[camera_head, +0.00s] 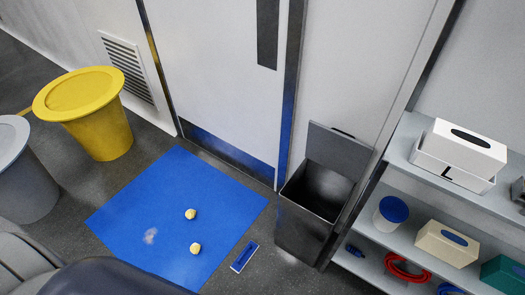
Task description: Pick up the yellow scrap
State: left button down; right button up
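Two small, pale yellow crumpled scraps lie apart on a blue mat (140,205) on the floor. One yellow scrap (190,214) is near the mat's middle. The other yellow scrap (195,248) is nearer the front, almost straight below the first in the picture. Both are fully visible and nothing touches them. Neither of my grippers can be made out in the head view.
A pale pinkish patch (150,236) marks the mat. A blue-and-white object (244,257) lies beside it. A grey bin (302,222) stands open at right, near a loaded shelf (412,258). A yellow bin (102,132) and grey bin (28,185) stand left.

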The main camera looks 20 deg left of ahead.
aim_at(195, 248)
jog(key=u, duration=1.65)
